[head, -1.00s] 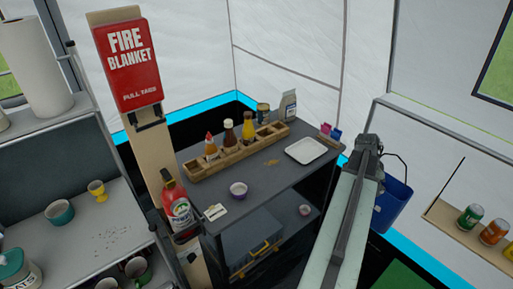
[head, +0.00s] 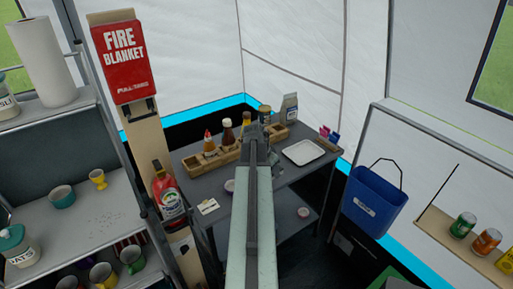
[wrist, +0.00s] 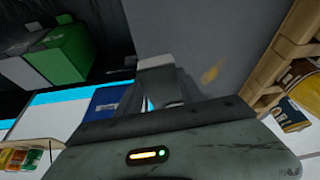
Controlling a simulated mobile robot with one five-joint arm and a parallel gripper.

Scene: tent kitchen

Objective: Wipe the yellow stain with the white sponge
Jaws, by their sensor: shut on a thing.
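The yellow stain (wrist: 210,73) is a small smear on the grey tabletop in the wrist view; in the head view my arm hides it. My gripper (wrist: 168,85) is shut on a pale block, the white sponge (wrist: 155,62), which shows at the fingertips beside the stain, left of it in the wrist view. The gap between sponge and tabletop cannot be judged. In the head view my gripper (head: 254,135) is over the dark table (head: 292,170), in front of the bottle rack, and the sponge is hidden.
A wooden rack (head: 205,160) with several bottles stands along the table's back. A white tray (head: 304,152) lies right of my gripper. A white card (head: 208,206) lies at the front left. A blue bin (head: 375,200) hangs right of the table.

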